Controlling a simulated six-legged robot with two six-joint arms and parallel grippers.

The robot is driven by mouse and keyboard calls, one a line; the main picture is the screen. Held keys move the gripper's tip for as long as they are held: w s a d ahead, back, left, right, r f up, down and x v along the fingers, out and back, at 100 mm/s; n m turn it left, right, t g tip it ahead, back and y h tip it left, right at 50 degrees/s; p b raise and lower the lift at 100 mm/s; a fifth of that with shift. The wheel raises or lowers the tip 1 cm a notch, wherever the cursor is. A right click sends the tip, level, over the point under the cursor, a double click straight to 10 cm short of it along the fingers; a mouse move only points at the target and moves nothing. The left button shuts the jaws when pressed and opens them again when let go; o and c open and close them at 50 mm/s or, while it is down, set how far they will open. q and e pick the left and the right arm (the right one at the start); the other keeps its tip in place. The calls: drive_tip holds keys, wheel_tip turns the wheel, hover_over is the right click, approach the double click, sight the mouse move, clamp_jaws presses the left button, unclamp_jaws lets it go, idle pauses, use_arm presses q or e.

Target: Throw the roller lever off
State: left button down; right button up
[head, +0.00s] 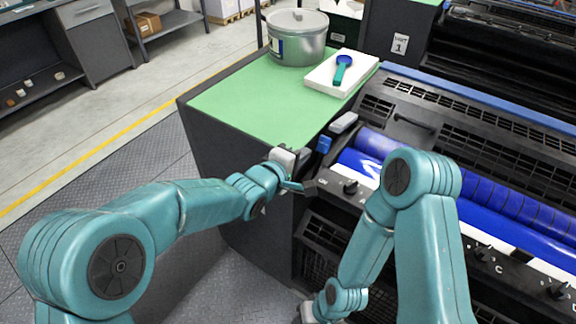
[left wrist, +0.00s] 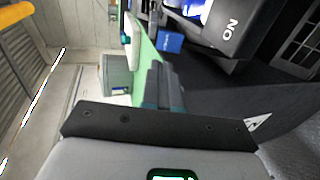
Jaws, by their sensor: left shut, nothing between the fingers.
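The press (head: 470,150) with its blue rollers fills the right of the head view. A small black knob-like part (head: 350,187) stands on its pale front strip, close to white lettering. I cannot tell for sure whether this is the roller lever.
A green-topped counter (head: 235,105) adjoins the press and carries a metal pot (head: 297,38) and a white slab (head: 328,78) with a blue-and-teal tool (head: 342,68). A blue block (head: 323,144) is above my left gripper. Floor at left is clear.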

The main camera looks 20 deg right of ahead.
use_arm(q)
drive_tip(key=v, duration=0.4)
drive_tip(key=shift+s+a+r+b, duration=0.2)
drive_tip(key=shift+r+b, duration=0.1)
drive_tip(key=shift+b, duration=0.1)
drive_tip(key=shift+w, duration=0.1)
drive_tip(key=shift+a, duration=0.15)
